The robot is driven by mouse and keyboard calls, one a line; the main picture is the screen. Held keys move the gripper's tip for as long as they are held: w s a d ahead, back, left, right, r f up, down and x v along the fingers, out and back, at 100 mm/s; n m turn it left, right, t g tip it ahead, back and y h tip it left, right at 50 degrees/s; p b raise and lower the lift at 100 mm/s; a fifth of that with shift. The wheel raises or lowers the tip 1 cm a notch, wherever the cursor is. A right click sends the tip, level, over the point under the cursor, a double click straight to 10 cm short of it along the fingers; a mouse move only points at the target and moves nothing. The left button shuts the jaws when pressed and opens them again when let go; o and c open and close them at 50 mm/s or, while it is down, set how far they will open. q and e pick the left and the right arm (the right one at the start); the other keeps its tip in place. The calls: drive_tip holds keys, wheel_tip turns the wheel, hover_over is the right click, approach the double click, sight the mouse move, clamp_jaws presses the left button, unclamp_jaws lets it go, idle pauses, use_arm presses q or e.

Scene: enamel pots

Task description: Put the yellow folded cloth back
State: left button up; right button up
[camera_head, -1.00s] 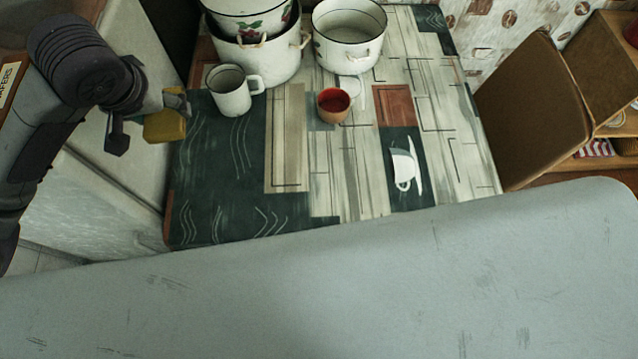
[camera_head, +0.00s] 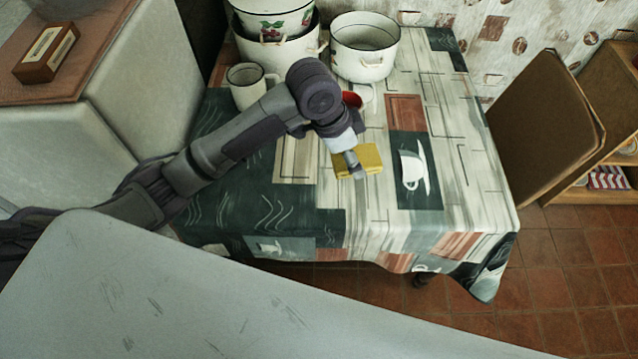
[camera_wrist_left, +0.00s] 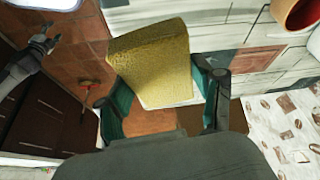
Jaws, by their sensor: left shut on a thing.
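The yellow folded cloth (camera_head: 362,159) is a thick block in my left gripper (camera_head: 353,166), over the patterned tablecloth of the table (camera_head: 440,190). In the left wrist view the cloth (camera_wrist_left: 152,62) sits between the two fingers of my left gripper (camera_wrist_left: 166,92), which are shut on it. Whether the cloth touches the table or hangs above it, I cannot tell. My left arm crosses in front of the red cup (camera_head: 352,99) and hides part of it.
A white mug (camera_head: 245,92), stacked enamel pots (camera_head: 275,45) and an open white pot (camera_head: 366,55) stand at the table's back. A brown chair (camera_head: 545,125) is at the right. The right front of the tabletop is clear. A box (camera_head: 46,52) lies at the upper left.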

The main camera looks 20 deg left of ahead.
use_arm(q)
drive_tip(key=shift+d+f+m+g, duration=0.3)
drive_tip(key=shift+d+f+m, duration=0.7)
drive_tip(key=shift+f, duration=0.25)
drive_tip(key=shift+d+f, duration=0.15)
drive_tip(key=shift+f, duration=0.05)
drive_tip(key=p, duration=0.1)
hover_over(321, 180)
drive_tip(key=a, duration=0.1)
drive_tip(key=f, duration=0.6)
drive_tip(key=shift+s+f, duration=0.2)
drive_tip(key=shift+f, duration=0.2)
drive_tip(key=shift+a+f, duration=0.15)
drive_tip(key=shift+f, duration=0.15)
wheel_tip(321, 180, down, 3)
drive_tip(key=shift+f, duration=0.3)
use_arm(e)
drive_tip(key=shift+s+d+r, duration=0.3)
drive_tip(key=shift+s+r, duration=0.1)
drive_tip(key=shift+s, duration=0.35)
